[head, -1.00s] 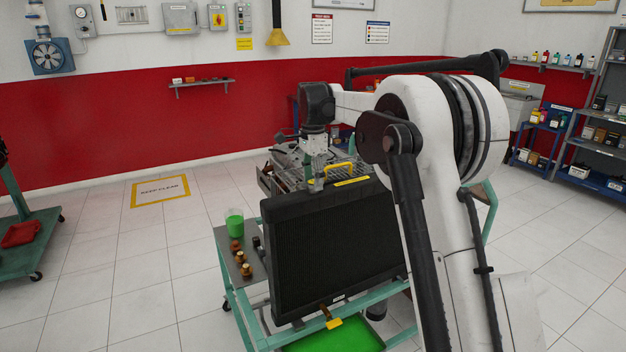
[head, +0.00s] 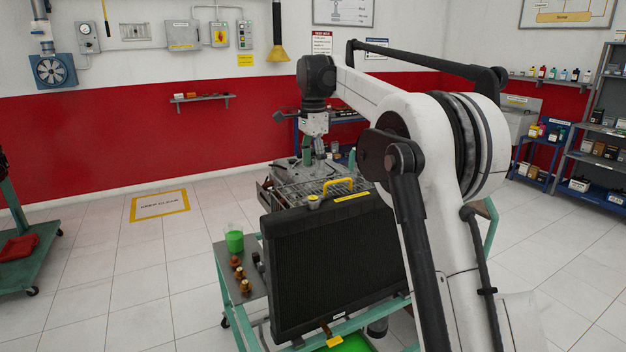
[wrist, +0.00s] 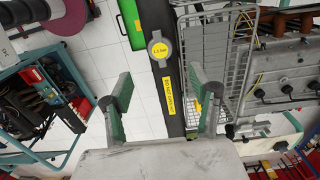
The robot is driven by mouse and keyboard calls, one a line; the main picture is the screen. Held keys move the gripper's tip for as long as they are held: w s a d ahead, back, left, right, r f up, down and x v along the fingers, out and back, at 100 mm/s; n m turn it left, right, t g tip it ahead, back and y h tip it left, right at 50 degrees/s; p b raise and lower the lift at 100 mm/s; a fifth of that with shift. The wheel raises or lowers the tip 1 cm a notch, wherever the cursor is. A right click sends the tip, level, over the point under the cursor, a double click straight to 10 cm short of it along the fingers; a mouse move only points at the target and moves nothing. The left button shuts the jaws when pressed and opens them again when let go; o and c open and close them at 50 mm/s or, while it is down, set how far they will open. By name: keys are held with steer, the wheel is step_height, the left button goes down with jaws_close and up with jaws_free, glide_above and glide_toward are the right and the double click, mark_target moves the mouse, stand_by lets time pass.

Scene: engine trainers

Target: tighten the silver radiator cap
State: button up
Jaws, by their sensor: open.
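The silver radiator cap (wrist: 158,48) has a round yellow label and two side ears.
A yellow handle (head: 338,185) and a yellow label strip (head: 352,197) are on or behind the radiator top. A grey side tray (head: 262,288) holds a green cup (head: 234,236) and several brass-coloured parts. A wire guard and engine stand close behind.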

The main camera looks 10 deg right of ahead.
steer(key=shift+r, duration=1.05)
steer(key=shift+s, duration=0.1)
steer(key=s+n+t+b, duration=0.35)
steer(key=s+n, duration=0.45)
steer(key=s, duration=1.4)
steer(key=s+f+n+t+b, duration=0.1)
steer(key=s+f+n+t, duration=0.1)
steer(key=s+f, duration=0.7)
steer(key=s+f+n+t, duration=0.1)
steer(key=s+f+n, duration=0.4)
steer(key=s+f, duration=0.5)
steer(key=s, duration=0.4)
steer(key=shift+t+b, duration=0.35)
steer(key=shift+s, duration=0.1)
